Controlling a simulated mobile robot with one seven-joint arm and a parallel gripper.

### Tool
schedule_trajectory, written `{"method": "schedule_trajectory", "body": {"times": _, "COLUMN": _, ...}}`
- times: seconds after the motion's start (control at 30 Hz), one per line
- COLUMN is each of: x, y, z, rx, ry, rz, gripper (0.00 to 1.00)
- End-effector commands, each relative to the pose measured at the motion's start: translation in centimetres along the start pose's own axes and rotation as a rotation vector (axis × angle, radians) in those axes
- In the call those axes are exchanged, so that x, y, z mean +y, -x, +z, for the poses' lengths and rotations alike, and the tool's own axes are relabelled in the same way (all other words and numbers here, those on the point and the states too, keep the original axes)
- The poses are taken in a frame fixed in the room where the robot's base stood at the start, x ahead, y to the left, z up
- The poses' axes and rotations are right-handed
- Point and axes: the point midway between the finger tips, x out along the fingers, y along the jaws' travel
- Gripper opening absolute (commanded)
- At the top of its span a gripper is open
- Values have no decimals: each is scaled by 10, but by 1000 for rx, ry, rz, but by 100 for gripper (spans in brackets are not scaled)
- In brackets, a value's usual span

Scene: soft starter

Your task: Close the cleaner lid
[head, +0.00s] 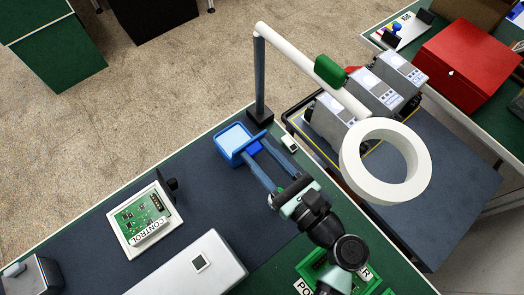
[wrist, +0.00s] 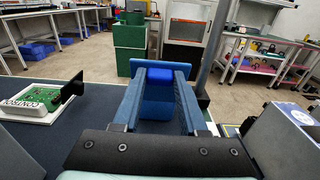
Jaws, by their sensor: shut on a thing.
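The cleaner (head: 229,143) is a small blue box with a pale blue inside, on the dark mat near the bench's far edge in the head view. Its lid (head: 258,136) shows as a narrow blue panel raised at the box's right side. In the wrist view the lid (wrist: 182,68) is a blue panel just beyond the fingertips. My gripper (head: 254,149) reaches in from the lower right, its long blue fingers on either side of a bright blue block (wrist: 157,79) at the lid. It is shut on this part of the lid. The box is hidden behind the lid in the wrist view.
A dark post (head: 260,75) with a white arm and ring lamp (head: 352,165) stands right of the cleaner. A small white device (head: 290,144) lies close by. A control board (head: 122,222) sits left; a grey case (head: 195,270) lies in front. Mat between is clear.

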Motion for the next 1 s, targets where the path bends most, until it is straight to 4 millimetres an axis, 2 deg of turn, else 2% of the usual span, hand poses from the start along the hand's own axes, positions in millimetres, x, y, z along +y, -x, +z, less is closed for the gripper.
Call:
{"method": "schedule_trajectory", "body": {"times": 0.03, "x": 0, "y": -1, "z": 9, "rx": 19, "ry": -2, "rz": -1, "gripper": 0}}
{"method": "schedule_trajectory", "body": {"times": 0.2, "x": 0, "y": -6, "z": 13, "rx": 82, "ry": -2, "rz": 0, "gripper": 0}}
{"method": "schedule_trajectory", "body": {"times": 0.73, "x": 0, "y": -21, "z": 21, "rx": 285, "ry": -3, "rz": 0, "gripper": 0}}
{"method": "schedule_trajectory", "body": {"times": 1.0, "x": 0, "y": -26, "z": 19, "rx": 359, "ry": -2, "rz": 0, "gripper": 0}}
